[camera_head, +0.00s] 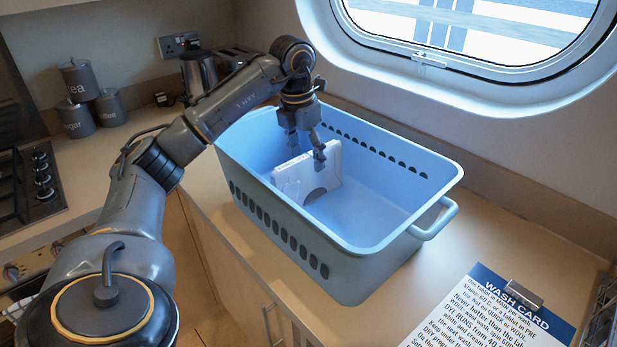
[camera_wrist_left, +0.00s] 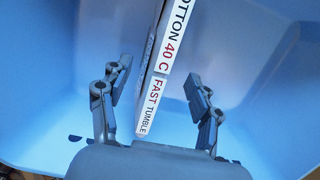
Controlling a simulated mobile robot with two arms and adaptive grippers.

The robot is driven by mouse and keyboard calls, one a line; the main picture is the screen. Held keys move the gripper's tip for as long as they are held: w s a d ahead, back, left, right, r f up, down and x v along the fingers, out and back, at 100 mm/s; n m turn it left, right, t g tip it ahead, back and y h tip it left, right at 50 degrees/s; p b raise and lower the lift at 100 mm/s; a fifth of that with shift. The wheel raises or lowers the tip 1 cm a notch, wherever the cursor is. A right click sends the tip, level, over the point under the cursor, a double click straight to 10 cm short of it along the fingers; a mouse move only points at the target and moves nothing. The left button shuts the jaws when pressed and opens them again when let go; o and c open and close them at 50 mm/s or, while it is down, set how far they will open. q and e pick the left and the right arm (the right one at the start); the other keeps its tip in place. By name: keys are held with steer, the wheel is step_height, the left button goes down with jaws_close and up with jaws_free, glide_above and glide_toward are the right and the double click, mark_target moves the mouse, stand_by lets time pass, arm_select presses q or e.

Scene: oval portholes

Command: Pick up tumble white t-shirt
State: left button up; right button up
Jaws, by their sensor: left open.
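The white t-shirt (camera_head: 325,172) stands on edge as a thin flat white piece inside the blue laundry basket (camera_head: 345,285). In the left wrist view its narrow edge (camera_wrist_left: 158,82) carries labels reading "COTTON 40 C" and "FAST TUMBLE". My left gripper (camera_head: 306,152) points down into the basket at the t-shirt's top. It is open, and in the left wrist view its fingers (camera_wrist_left: 156,88) are on either side of the labelled edge, with a gap on both sides. My right gripper is not in view.
The basket has high walls and a handle (camera_head: 436,222) at its right end. A wash card (camera_head: 490,310) on a clipboard lies at the front right. Canisters (camera_head: 78,90), a kettle (camera_head: 199,73) and a hob (camera_head: 30,185) are at left. An oval porthole (camera_head: 480,35) is behind.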

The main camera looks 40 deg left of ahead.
mark_target(310, 172)
arm_select(q)
steer(key=shift+w+f+p, duration=0.2)
steer(key=shift+f, duration=0.8)
steer(key=shift+w+f+p, duration=0.25)
steer(key=shift+f, duration=0.8)
steer(key=shift+w+f+p, duration=0.2)
steer(key=shift+f, duration=0.8)
steer(key=shift+c, duration=0.4)
steer(key=shift+r, duration=0.1)
jaws_close()
